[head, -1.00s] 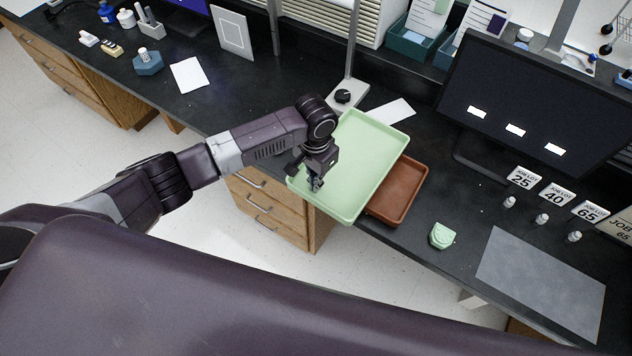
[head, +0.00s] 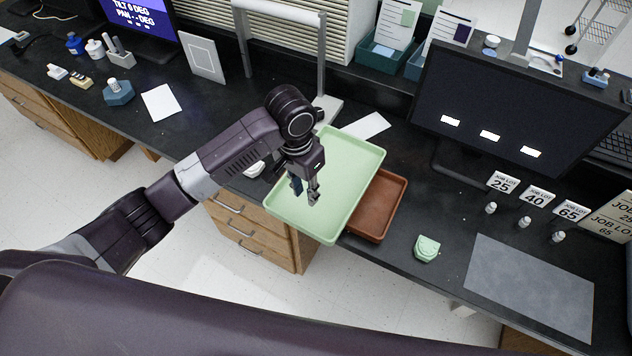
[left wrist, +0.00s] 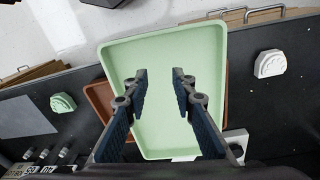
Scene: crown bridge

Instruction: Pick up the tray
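A light green rectangular tray (head: 350,165) lies on the dark bench and sticks out past its front edge. It fills the middle of the left wrist view (left wrist: 160,52). A smaller brown tray (head: 385,205) lies beside it, partly covered by the green one; its edge also shows in the left wrist view (left wrist: 99,98). My left gripper (head: 306,192) is over the green tray, fingers pointing down. In the left wrist view its two fingers (left wrist: 158,78) are apart with only green tray surface seen between them. My right gripper is not in view.
A pale green dental model (head: 427,248) and a grey mat (head: 530,285) lie to the right. A monitor (head: 520,100) and a grey stand (head: 325,105) stand behind. A white model (left wrist: 270,63) sits on the tray's other side. Drawers (head: 245,225) are below the bench.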

